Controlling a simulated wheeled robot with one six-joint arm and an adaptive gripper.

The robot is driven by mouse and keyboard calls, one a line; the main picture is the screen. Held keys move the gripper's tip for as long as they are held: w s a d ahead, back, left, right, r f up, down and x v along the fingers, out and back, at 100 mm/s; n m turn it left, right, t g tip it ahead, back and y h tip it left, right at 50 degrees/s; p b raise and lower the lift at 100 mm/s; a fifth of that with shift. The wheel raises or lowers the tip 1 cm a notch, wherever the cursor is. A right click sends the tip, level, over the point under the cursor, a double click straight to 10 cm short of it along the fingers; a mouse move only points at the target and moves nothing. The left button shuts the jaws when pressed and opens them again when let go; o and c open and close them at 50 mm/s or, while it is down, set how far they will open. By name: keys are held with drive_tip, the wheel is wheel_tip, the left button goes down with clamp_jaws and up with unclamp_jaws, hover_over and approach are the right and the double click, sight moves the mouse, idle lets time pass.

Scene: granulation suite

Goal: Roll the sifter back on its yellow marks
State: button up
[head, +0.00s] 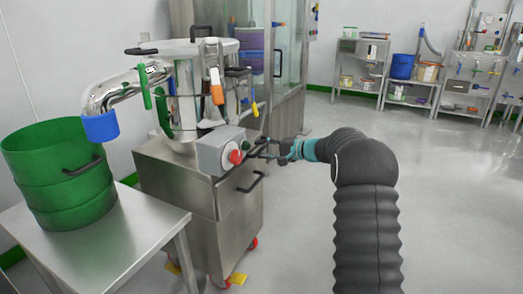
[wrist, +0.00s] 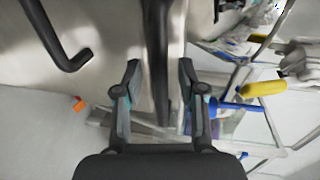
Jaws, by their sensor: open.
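My gripper (head: 268,149) is at the cabinet's upper right side, beside the grey control box (head: 222,152). In the wrist view its fingers (wrist: 158,82) are open on either side of a dark bar (wrist: 158,45), apparently a handle. I cannot tell whether they touch it.
A steel table (head: 110,245) with a green drum (head: 62,172) stands close at left. A black handle (head: 251,182) sits lower on the cabinet. A glazed steel enclosure (head: 288,75) is behind. Shelves (head: 408,90) line the back wall. The floor at right is clear.

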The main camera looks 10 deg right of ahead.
drive_tip(key=shift+w+a, duration=0.2)
drive_tip(key=shift+a, duration=0.1)
drive_tip(key=shift+c, duration=0.2)
clamp_jaws()
